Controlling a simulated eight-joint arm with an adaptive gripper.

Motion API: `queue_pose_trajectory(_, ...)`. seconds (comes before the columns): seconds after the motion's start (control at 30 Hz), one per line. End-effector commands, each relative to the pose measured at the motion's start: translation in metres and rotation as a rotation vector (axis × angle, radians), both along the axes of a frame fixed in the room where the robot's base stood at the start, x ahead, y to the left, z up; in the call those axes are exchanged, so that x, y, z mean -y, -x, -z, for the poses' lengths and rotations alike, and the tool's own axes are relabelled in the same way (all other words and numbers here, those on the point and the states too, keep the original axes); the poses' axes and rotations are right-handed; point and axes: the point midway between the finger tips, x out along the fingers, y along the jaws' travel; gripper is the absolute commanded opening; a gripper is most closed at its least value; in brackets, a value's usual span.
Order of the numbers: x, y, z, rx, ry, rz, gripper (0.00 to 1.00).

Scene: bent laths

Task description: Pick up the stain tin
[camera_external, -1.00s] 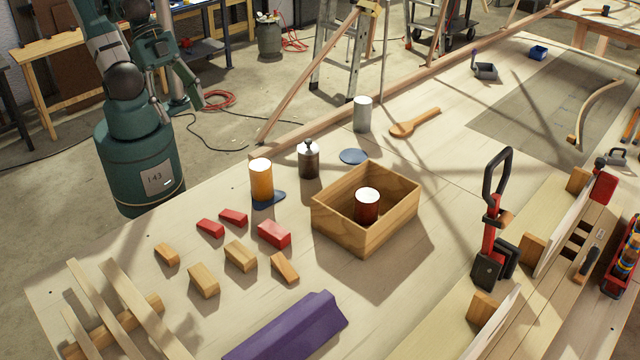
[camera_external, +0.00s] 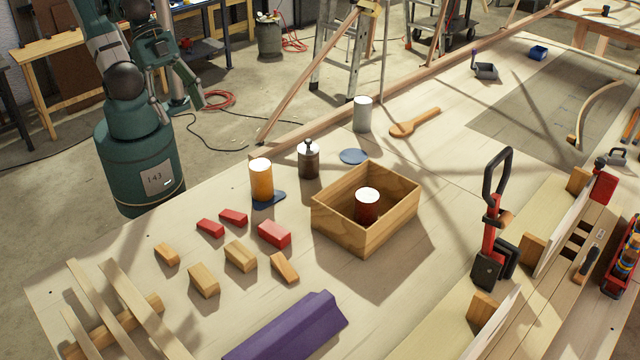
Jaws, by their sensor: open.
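A dark red-brown tin with a pale top (camera_external: 367,207) stands upright inside an open wooden box (camera_external: 340,230) on the bench; its lower part is partly hidden by the box's front walls. It looks the most like a stain tin, but I can read no label. An orange-yellow tin with a pale top (camera_external: 261,180) stands left of the box, on or against a dark blue flat patch. A grey tin (camera_external: 362,114) stands farther back. My gripper (camera_external: 180,104) is open and empty at the upper left, beyond the bench edge and far from the tins.
A dark lidded bottle (camera_external: 308,162) stands behind the box, near a blue disc (camera_external: 353,156). Red and wooden blocks (camera_external: 240,256) lie left of the box. A purple block (camera_external: 290,330) lies in front. A red and black clamp (camera_external: 490,230) stands at the right.

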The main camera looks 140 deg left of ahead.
Motion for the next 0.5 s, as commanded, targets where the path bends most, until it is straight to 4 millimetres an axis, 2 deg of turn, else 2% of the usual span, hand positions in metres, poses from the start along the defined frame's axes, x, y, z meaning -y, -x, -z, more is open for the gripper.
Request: queue_pose_trajectory(0.5, -0.0051, -0.0046, -0.0003, -0.011, -0.023, 0.020, 0.60)
